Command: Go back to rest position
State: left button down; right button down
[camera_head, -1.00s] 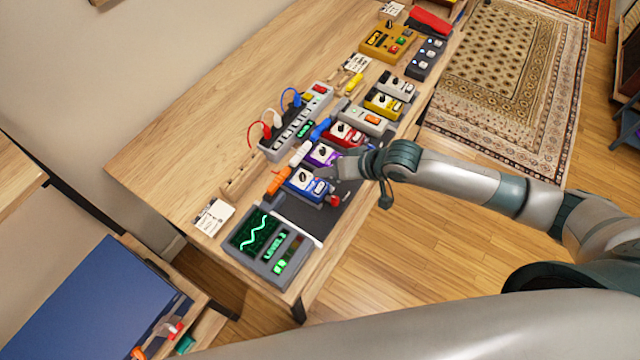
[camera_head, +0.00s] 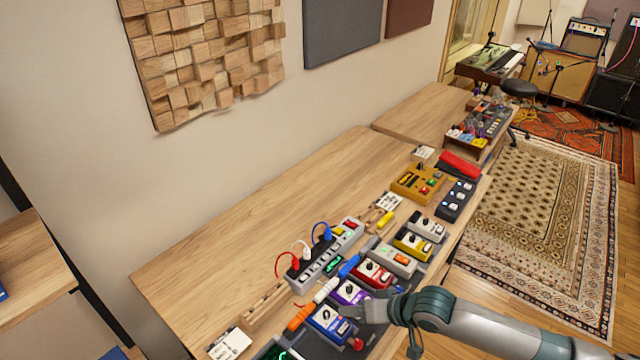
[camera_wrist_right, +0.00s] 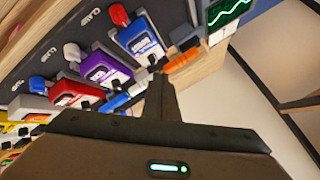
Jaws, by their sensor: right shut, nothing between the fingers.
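My right gripper (camera_head: 366,312) reaches in from the lower right in the head view. Its fingers are shut and empty, close beside the blue pedal (camera_head: 326,322) and the purple pedal (camera_head: 350,293). I cannot tell whether it touches them. In the right wrist view the shut fingers (camera_wrist_right: 162,98) point toward the pedal row, with the blue pedal (camera_wrist_right: 140,38) and purple pedal (camera_wrist_right: 103,68) beyond them. My left gripper is not in view.
The wooden table (camera_head: 230,240) holds red (camera_head: 373,273) and yellow (camera_head: 412,243) pedals, a grey power strip (camera_head: 325,256) with plugged cables, and an orange-handled tool (camera_head: 301,317). Bare tabletop lies behind. A patterned rug (camera_head: 530,220) covers the floor at right.

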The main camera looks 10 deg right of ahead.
jog(key=s+a+n+h, duration=0.15)
jog(key=s+a, duration=0.25)
jog(key=s, duration=0.5)
jog(key=s+d+f+g+h, duration=0.1)
jog(key=s+d+f+h, duration=0.15)
jog(key=s+d, duration=0.6)
jog(key=s+d+f+g+h, duration=0.1)
jog(key=s+d+g+h, duration=0.15)
jog(key=s+d, duration=0.6)
notch_tip(320, 180, down, 34)
jog(key=s+a+b, duration=0.3)
jog(key=b, duration=0.5)
jog(key=s+d+f+b, duration=0.1)
jog(key=s+f+b, duration=0.1)
jog(key=s+f, duration=0.4)
jog(key=s+d+f+g+b, duration=0.1)
jog(key=s+f+b, duration=0.2)
jog(key=f, duration=0.9)
jog(key=s+d+f+b, duration=0.1)
jog(key=s+f+b, duration=0.1)
jog(key=s+f, duration=0.7)
jog(key=shift+s+d+f+b, duration=0.15)
jog(key=shift+d+b, duration=0.05)
jog(key=shift+b, duration=0.15)
